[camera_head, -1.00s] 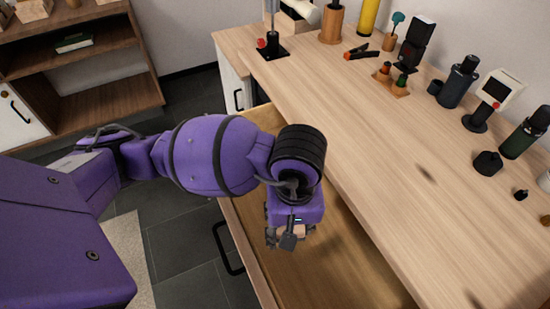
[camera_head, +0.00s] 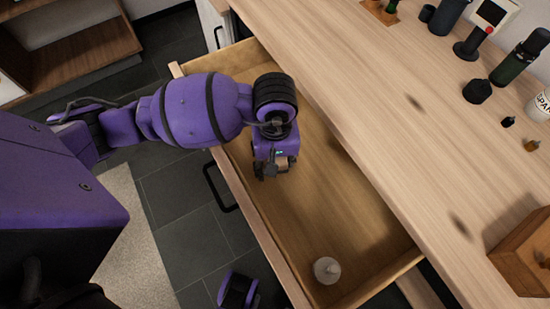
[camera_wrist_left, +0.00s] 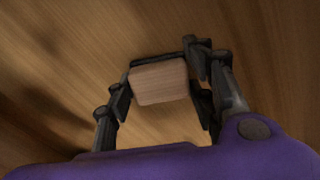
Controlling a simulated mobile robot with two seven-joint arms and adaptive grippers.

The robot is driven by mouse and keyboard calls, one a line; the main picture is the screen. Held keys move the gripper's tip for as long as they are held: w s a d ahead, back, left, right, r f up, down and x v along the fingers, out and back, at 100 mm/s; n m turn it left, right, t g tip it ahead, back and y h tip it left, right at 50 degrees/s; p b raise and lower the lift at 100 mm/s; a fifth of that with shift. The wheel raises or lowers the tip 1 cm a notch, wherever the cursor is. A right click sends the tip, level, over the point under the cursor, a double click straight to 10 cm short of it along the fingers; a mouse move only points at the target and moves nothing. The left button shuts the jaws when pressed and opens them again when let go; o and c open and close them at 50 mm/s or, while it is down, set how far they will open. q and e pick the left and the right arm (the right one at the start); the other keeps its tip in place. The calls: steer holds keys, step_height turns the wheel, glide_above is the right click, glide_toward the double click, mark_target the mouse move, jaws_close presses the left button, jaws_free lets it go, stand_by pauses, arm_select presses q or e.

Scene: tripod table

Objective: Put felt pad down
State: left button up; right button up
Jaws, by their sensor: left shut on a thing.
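My left gripper (camera_head: 272,168) is over the open drawer (camera_head: 345,215), toward its far half, pointing down. In the left wrist view, its fingers (camera_wrist_left: 165,90) are shut on a small tan block with a dark edge behind it, which I take to be the felt pad (camera_wrist_left: 159,82). In the head view the pad (camera_head: 283,162) shows only as a small tan patch at the fingers. Wood grain fills the background behind it. I cannot tell how high it is above the drawer floor. My right gripper's fingers do not show.
A pale cone-tipped object (camera_head: 327,270) stands in the drawer's near end. The drawer floor between is bare. The wooden worktop (camera_head: 385,120) borders the drawer on the right, with a dark bottle (camera_head: 518,62), a black knob-like item (camera_head: 477,91) and a wooden box (camera_head: 525,250) on it.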

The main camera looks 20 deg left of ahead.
arm_select(q)
steer(key=shift+f, duration=0.2)
steer(key=o, duration=1.1)
steer(key=shift+r, duration=0.1)
steer(key=shift+r, duration=0.1)
step_height(320, 180, up, 12)
steer(key=p, duration=0.1)
steer(key=shift+r, duration=0.15)
